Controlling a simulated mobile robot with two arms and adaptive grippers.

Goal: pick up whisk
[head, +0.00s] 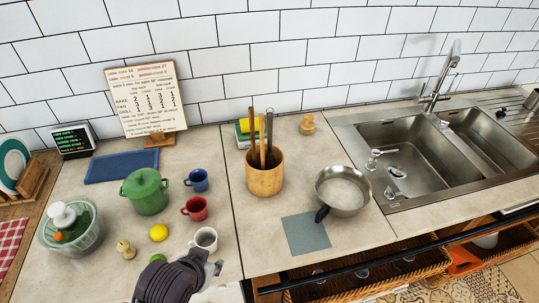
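No whisk can be clearly made out. Several long handles (262,140), brown and dark, stand upright in a wooden utensil pot (264,181) at the middle of the counter; what tool each belongs to is hidden or too small to tell. My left gripper (214,266) shows at the bottom, left of centre, dark grey, close to a white mug (205,239) and well in front of the pot. Its fingers are mostly hidden, so I cannot tell whether it is open. My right gripper is not in view.
A green pot (145,193), blue mug (198,180), red mug (196,208) and lemon (158,233) stand left of the utensil pot. A steel pan (343,189) and grey cloth (306,233) lie to its right, before the sink (415,158). Counter just before the utensil pot is clear.

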